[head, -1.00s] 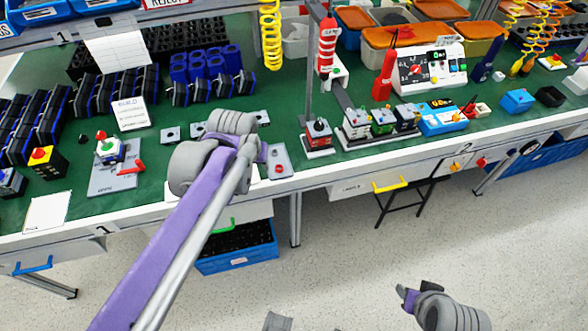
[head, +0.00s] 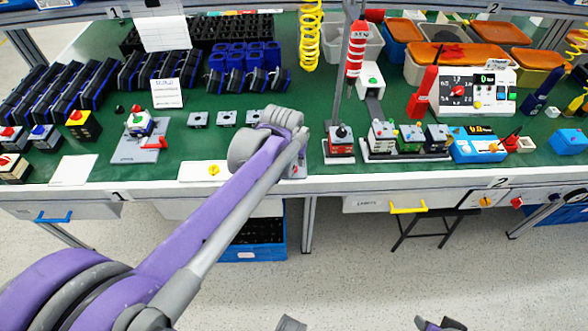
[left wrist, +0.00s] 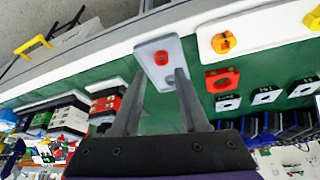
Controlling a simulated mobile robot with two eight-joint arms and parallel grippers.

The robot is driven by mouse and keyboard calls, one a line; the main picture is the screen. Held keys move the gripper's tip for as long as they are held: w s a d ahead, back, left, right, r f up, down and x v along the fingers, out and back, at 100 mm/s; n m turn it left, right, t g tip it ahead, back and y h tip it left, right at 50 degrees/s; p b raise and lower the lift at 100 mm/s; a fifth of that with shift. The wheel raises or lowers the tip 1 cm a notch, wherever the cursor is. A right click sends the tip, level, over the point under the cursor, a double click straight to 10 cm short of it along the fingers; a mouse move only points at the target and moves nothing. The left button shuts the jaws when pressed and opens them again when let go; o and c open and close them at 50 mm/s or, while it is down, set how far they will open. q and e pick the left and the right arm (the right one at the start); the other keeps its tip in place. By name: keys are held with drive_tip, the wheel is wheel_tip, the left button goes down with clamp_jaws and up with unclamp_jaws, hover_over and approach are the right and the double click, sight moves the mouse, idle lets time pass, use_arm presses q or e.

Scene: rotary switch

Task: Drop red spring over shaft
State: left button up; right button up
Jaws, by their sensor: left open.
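A small red round part, which looks like the red spring (left wrist: 161,57), sits on a grey plate (left wrist: 158,72) near the bench's front edge in the left wrist view. In the head view my left wrist mostly hides that plate. My left gripper (left wrist: 160,75) is open and empty, its two fingers pointing at the plate on either side of the red part. I cannot tell how close they are. A small switch assembly (head: 138,124) stands on a fixture plate (head: 135,152) with a red handle; a shaft cannot be made out. My right gripper (head: 440,324) shows only partly at the bottom edge.
A white plate with an orange-yellow part (left wrist: 222,43) lies beside the grey plate. A red holed block (left wrist: 222,80) and several pale holed plates (left wrist: 265,97) are nearby. Small machines (head: 383,138) stand to the right. Open green bench lies between the fixture and the holed plates.

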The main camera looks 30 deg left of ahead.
sight(294, 169)
use_arm(q)
drive_tip(key=b+x, duration=0.1)
drive_tip(key=x, duration=0.4)
drive_tip(key=shift+s+a+f, duration=0.1)
drive_tip(key=shift+a+f, duration=0.05)
drive_tip(key=shift+f, duration=0.1)
clamp_jaws()
